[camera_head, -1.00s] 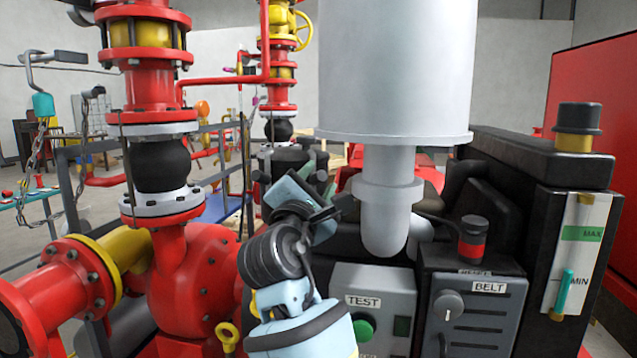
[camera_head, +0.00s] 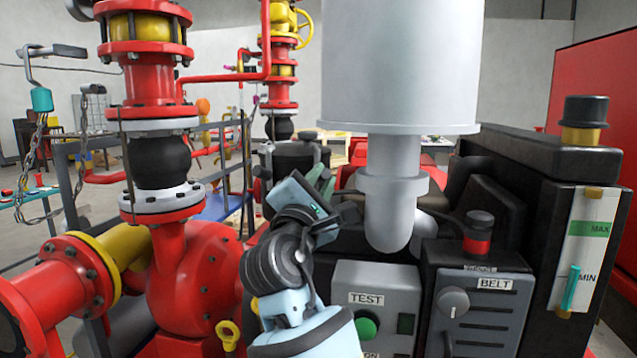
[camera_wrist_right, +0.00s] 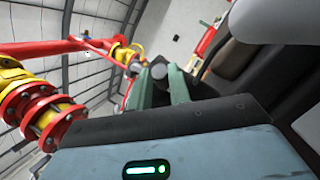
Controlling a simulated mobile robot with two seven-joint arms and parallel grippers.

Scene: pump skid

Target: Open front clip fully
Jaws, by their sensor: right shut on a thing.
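My right gripper (camera_head: 322,190) reaches in from the bottom middle of the head view. It is at the near side of a dark canister (camera_head: 297,155) with a small grey cap. In the wrist view, the two green fingers of the right gripper (camera_wrist_right: 162,88) point away from me, with a grey round part (camera_wrist_right: 159,71) just beyond their tips. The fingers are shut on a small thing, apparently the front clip. The clip itself is hidden by the fingers and wrist, so I cannot tell its angle. My left gripper is not in view.
A large grey cylinder (camera_head: 400,65) with a bent pipe (camera_head: 388,215) stands right of my gripper. Below are a TEST box (camera_head: 372,285) and a BELT box (camera_head: 478,310). Red piping (camera_head: 195,280) fills the left. A black tank (camera_head: 535,220) stands at the right.

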